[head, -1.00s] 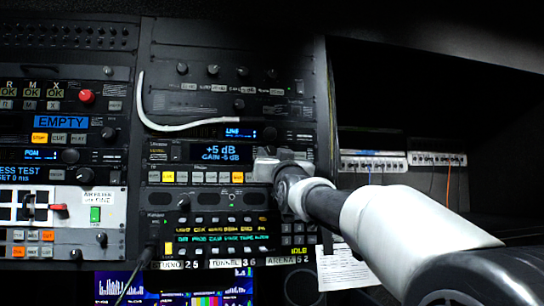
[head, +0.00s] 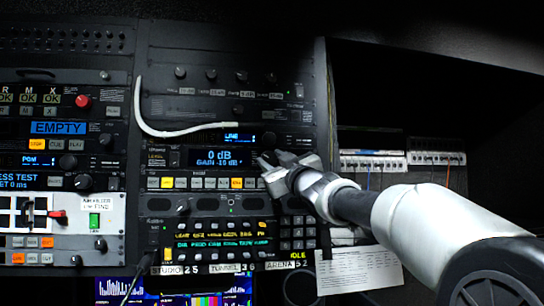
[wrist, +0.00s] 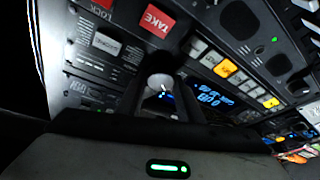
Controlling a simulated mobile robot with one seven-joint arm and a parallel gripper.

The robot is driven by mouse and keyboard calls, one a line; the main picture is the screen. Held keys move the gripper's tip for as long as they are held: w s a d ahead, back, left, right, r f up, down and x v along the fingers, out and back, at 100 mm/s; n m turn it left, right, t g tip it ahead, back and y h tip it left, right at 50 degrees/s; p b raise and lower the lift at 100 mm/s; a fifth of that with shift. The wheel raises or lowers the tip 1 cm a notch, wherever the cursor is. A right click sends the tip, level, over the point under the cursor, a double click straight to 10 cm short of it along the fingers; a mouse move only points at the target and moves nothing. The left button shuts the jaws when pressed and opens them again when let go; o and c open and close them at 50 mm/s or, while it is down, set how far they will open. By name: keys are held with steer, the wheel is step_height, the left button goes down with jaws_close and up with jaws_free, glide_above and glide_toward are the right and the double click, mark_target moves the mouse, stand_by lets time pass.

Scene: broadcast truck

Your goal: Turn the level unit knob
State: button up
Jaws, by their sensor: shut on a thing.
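The level unit (head: 183,158) is a dark rack panel with a blue-lit display (head: 217,157) reading "0 dB" and a smaller gain line below it. My gripper (head: 269,161) reaches in from the right to the right end of this unit and hides its knob in the head view. In the wrist view the knob (wrist: 160,86) shows as a rounded grey cap between my fingers, and my gripper (wrist: 160,100) is shut on it. The unit's display also shows there, tilted (wrist: 215,92).
A row of white and amber buttons (head: 195,183) runs just under the display. A white cable (head: 180,132) hangs across the panel above. A paper sheet (head: 358,270) hangs below my arm, and patch strips (head: 373,162) lie to the right.

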stand_by(0.4)
steer(key=o, duration=1.1)
steer(key=shift+c, duration=0.2)
